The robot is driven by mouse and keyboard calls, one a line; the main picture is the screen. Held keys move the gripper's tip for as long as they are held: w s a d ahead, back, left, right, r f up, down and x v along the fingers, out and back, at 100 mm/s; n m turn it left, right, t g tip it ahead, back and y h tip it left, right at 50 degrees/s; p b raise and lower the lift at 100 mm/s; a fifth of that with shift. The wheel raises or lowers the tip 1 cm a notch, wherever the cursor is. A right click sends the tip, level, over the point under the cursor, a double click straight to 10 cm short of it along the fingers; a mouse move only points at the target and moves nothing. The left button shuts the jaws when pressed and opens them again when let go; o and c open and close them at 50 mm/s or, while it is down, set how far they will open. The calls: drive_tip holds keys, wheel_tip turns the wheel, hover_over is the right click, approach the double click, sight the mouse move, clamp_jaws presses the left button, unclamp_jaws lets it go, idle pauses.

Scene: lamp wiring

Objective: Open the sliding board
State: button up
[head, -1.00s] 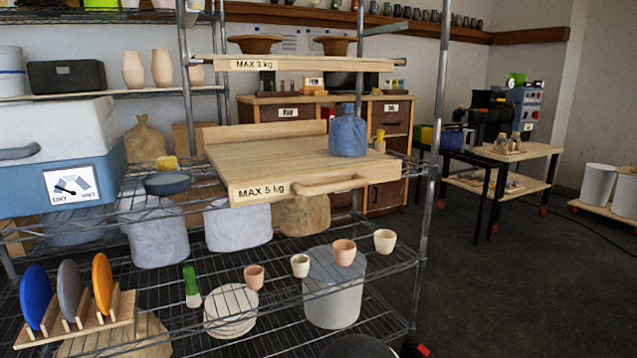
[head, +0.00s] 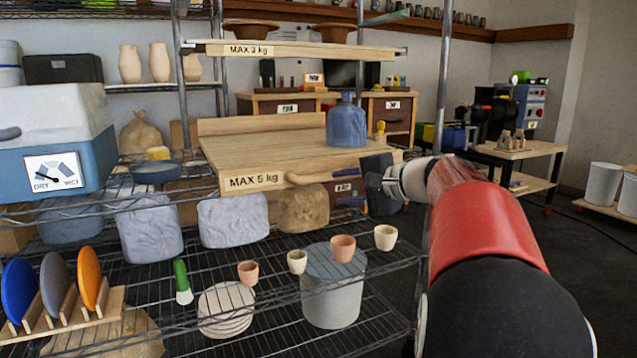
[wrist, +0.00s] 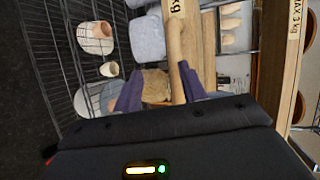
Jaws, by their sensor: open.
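The sliding board (head: 265,152) is a pale wooden slab marked MAX 5 kg on the middle level of the wire rack. Its round wooden handle (head: 308,178) runs along the front edge. A blue jug (head: 347,124) stands upright on the board's right part. My gripper (head: 348,187) is open at the right end of the handle, its purple fingers pointing left. In the wrist view the handle (wrist: 174,48) shows between and beyond the fingertips (wrist: 160,82), nearer the right finger. I cannot tell whether a finger touches it.
A shelf marked MAX 3 kg (head: 300,49) is above. Small cups (head: 342,247) and a lidded grey bucket (head: 332,290) stand below the handle. A rack post (head: 441,90) rises near my arm. A blue dish (head: 155,172) sits left of the board. Open floor lies to the right.

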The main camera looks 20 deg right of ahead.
drive_tip(key=shift+m+t, duration=0.5)
drive_tip(key=shift+t, duration=0.1)
drive_tip(key=w, duration=0.8)
drive_tip(key=shift+d+p, duration=0.3)
drive_tip(key=shift+c, duration=0.3)
clamp_jaws()
